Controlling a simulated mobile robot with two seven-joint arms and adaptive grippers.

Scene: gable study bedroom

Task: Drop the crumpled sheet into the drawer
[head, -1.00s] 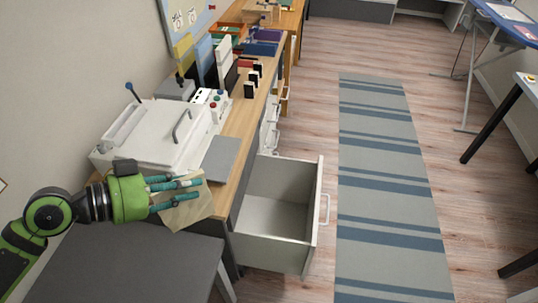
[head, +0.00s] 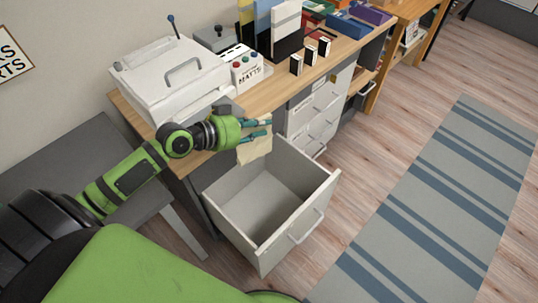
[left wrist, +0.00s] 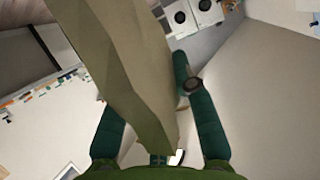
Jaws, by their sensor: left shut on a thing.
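The crumpled sheet (head: 256,149) is a tan piece of paper held in my left gripper (head: 262,129). The gripper is shut on it, and the sheet hangs below the fingers. In the left wrist view the sheet (left wrist: 118,75) runs up from between the teal fingers and fills much of the middle. The open drawer (head: 317,196) is pulled out of the desk, pale grey inside and empty where I can see. The gripper and sheet are above its back edge, near the desk front. My right gripper is not in view.
A white press machine (head: 165,85) and a control box (head: 247,72) stand on the wooden desk. Small black-and-white boxes (head: 310,55) stand near its front edge. A grey side table (head: 75,165) is at left. A striped rug (head: 440,200) lies on the clear floor at right.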

